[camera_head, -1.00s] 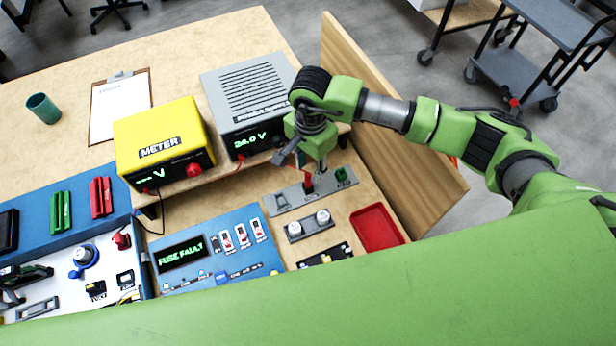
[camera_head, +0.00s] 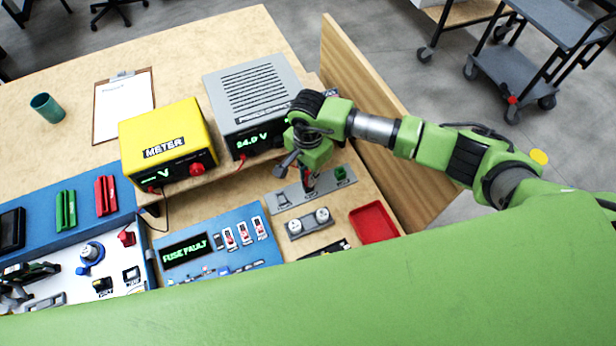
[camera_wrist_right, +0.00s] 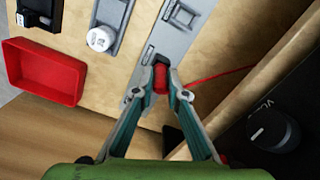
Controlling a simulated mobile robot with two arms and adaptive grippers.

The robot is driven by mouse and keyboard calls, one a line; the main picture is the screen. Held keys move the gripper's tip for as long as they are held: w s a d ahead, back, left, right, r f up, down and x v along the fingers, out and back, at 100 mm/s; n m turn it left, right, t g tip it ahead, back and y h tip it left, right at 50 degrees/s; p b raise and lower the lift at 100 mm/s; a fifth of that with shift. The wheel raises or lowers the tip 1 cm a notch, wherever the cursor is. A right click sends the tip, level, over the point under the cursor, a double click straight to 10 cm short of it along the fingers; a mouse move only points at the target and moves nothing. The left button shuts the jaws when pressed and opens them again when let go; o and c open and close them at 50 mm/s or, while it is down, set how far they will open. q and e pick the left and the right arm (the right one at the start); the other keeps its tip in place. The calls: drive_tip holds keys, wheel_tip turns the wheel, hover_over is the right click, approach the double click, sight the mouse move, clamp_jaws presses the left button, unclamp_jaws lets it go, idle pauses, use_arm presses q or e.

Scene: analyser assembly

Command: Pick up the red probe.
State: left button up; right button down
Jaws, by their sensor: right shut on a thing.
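The red probe (camera_head: 309,183) is upright at the grey holder plate (camera_head: 285,197), beside a green item (camera_head: 341,174) on the same plate. My right gripper (camera_head: 307,176) points down over the plate and partly hides the probe. In the right wrist view, the fingertips of my right gripper (camera_wrist_right: 161,90) are closed on both sides of the red probe (camera_wrist_right: 161,76). A thin red lead (camera_wrist_right: 220,79) runs off to the right. I cannot tell whether the probe's lower end is clear of the holder. My left gripper is not identifiable in these views.
The grey supply (camera_head: 250,90) and yellow meter (camera_head: 160,145) stand behind on a raised shelf. A red tray (camera_head: 373,222) and a grey block with two white knobs (camera_head: 309,223) lie in front. A wooden side panel (camera_head: 385,150) stands to the right.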

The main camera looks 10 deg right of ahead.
drive_tip(key=shift+r, duration=0.1)
drive_tip(key=shift+w+r, duration=0.1)
drive_tip(key=shift+r, duration=0.5)
drive_tip(key=s+a+r+b, duration=0.2)
drive_tip(key=s+r+b, duration=0.1)
drive_tip(key=s+r, duration=0.2)
drive_tip(key=s+a+r+b, duration=0.2)
drive_tip(key=s+r+b, duration=0.1)
drive_tip(key=s+r, duration=0.3)
drive_tip(key=shift+s+a+r, duration=0.3)
drive_tip(key=shift+s, duration=0.95)
drive_tip(key=c, duration=2.6)
unclamp_jaws()
clamp_jaws()
drive_tip(key=shift+b, duration=0.75)
drive_tip(key=shift+d, duration=0.1)
